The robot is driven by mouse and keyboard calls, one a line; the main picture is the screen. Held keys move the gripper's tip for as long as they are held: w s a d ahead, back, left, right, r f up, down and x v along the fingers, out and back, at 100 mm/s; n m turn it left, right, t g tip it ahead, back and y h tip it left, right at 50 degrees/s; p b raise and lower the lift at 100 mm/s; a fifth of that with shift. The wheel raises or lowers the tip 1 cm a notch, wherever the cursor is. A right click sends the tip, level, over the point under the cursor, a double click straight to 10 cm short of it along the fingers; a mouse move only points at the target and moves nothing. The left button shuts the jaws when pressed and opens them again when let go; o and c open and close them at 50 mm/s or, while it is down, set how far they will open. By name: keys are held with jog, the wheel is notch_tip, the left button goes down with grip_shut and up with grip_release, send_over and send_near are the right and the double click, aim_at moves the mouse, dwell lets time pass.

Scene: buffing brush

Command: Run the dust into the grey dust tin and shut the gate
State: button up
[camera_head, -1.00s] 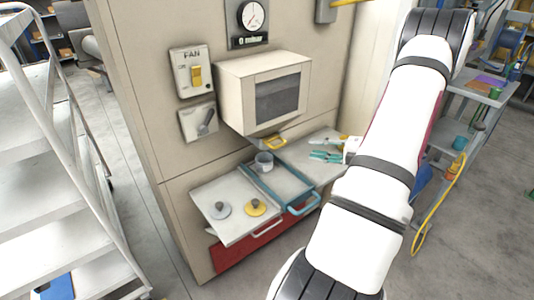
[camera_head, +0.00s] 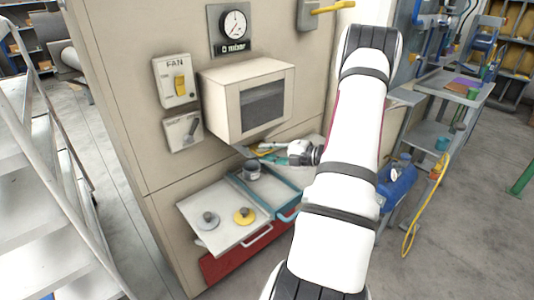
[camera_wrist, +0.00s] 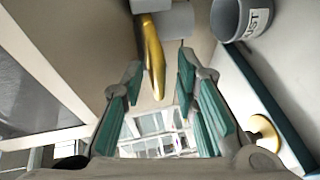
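The grey dust tin (camera_head: 252,171) stands upright on the blue-framed tray under the cream box. In the wrist view the tin (camera_wrist: 240,18) shows at the top right with part of its label. The yellow gate handle (camera_wrist: 153,58) reaches down between my fingertips in the wrist view. In the head view the handle (camera_head: 264,150) is partly hidden by my gripper (camera_head: 272,157). My gripper (camera_wrist: 160,72) is open, with teal-padded fingers on either side of the handle. I cannot tell whether they touch it. The tin's inside is not clear.
The cream box (camera_head: 246,97) with a dark window is just above my gripper. A pale shelf (camera_head: 220,230) with a grey lid (camera_head: 208,220) and a yellow lid (camera_head: 244,216) lies left of the tray. White steps (camera_head: 50,200) stand at the left.

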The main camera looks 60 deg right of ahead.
jog(key=shift+w, duration=0.2)
grip_shut()
jog(key=shift+s, duration=0.1)
jog(key=s+a+p, duration=0.1)
jog(key=s+p, duration=0.2)
jog(key=s, duration=0.3)
jog(key=shift+a, duration=0.3)
jog(key=shift+s, duration=0.1)
